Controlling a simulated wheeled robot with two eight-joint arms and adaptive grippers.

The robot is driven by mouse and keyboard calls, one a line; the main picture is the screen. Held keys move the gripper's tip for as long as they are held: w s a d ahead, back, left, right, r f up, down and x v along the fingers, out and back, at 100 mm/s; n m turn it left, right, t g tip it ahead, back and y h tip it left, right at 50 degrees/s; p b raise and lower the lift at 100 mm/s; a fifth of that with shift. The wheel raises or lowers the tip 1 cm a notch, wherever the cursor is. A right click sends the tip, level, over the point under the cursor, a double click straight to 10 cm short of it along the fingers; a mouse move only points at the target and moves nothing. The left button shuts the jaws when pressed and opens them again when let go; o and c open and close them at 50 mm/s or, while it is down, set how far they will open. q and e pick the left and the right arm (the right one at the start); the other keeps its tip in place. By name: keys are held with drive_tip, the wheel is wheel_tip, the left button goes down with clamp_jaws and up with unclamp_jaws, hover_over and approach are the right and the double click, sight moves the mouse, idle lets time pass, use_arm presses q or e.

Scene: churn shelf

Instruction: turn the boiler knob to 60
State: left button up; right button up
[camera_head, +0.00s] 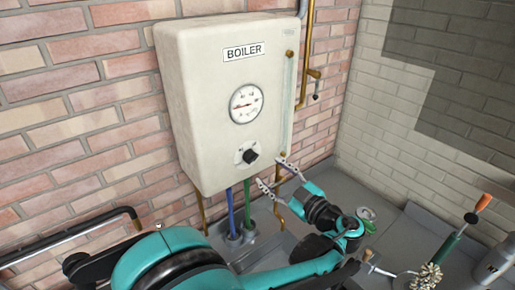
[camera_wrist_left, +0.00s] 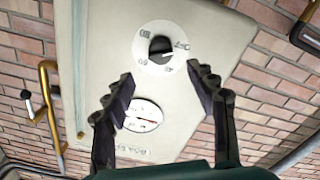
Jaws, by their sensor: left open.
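The cream boiler (camera_head: 200,120) hangs on the brick wall and has a BOILER label. Its black knob (camera_head: 250,156) sits on a white dial plate low on the front. The knob also shows in the wrist view (camera_wrist_left: 160,46), where the plate's marks are upside down and too small to read surely. A round gauge (camera_head: 246,103) is above the knob. My left gripper (camera_head: 270,171) is open and empty, just right of and below the knob, apart from it. In the wrist view its fingers (camera_wrist_left: 168,84) are spread, with the knob beyond their tips.
Blue and green pipes (camera_head: 247,200) drop below the boiler. A brass pipe with a valve (camera_head: 313,74) runs along its right side.

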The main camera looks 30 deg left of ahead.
sight(254, 159)
use_arm(q)
drive_tip(key=x, duration=0.7)
drive_tip(key=shift+a, duration=0.4)
drive_tip(key=c, duration=1.2)
